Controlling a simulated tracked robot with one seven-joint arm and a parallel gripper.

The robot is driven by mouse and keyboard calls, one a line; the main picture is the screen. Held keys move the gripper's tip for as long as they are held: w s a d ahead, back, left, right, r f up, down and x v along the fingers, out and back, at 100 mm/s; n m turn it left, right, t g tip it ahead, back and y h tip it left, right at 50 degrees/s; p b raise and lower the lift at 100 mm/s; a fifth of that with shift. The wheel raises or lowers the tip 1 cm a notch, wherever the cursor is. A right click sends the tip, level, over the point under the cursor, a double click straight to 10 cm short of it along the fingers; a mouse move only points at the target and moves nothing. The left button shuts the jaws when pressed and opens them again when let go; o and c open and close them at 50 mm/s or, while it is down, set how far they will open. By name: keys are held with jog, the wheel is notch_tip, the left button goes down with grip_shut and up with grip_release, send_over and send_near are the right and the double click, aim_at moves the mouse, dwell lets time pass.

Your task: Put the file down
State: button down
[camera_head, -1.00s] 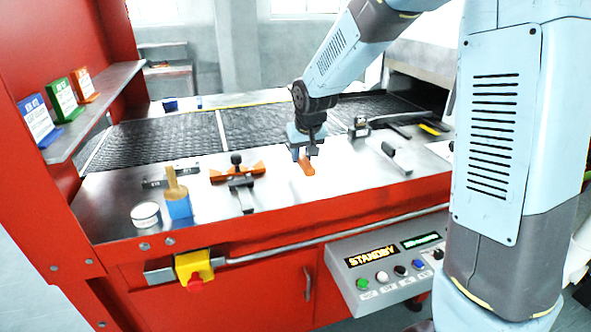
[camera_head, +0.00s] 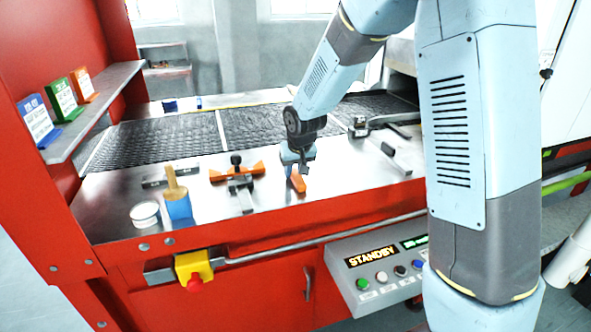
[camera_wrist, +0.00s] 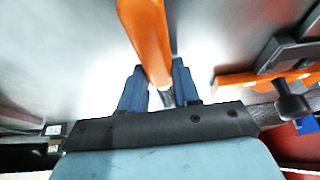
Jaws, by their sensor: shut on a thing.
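The file shows as an orange handle (camera_head: 298,184) below my gripper (camera_head: 296,163) in the head view, over the bare steel bench top (camera_head: 340,185). In the wrist view the orange handle (camera_wrist: 147,38) runs up between the two blue fingers of my gripper (camera_wrist: 158,82), which are shut on the file. A short grey part of the file shows low between the fingers; the rest of it is hidden. The file is at or close above the steel, and I cannot tell whether it touches.
Left of the file lies an orange fixture (camera_head: 252,172) with a black knob. A metal bar (camera_head: 396,157) lies to the right. The mesh belt (camera_head: 250,125) runs behind. Steel between is clear.

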jog(key=c, duration=0.8)
grip_release()
jog(key=shift+f, duration=0.1)
jog(key=s+d+r, duration=0.4)
jog(key=s+r, duration=0.1)
jog(key=r, duration=0.3)
jog(key=s+d+r, duration=0.4)
jog(key=s+r, duration=0.1)
jog(key=r, duration=0.4)
jog(key=s+d+r+m, duration=0.1)
jog(key=s+d, duration=0.3)
jog(key=s, duration=0.3)
jog(key=s+d+r+m+t, duration=0.1)
jog(key=s+d, duration=0.3)
jog(key=s, duration=0.3)
jog(key=s+d+r+m+h, duration=0.1)
jog(key=s+d+r, duration=0.1)
jog(key=s+d, duration=0.2)
jog(key=s, duration=0.3)
jog(key=shift+s+d, duration=0.25)
jog(key=shift+d, duration=0.1)
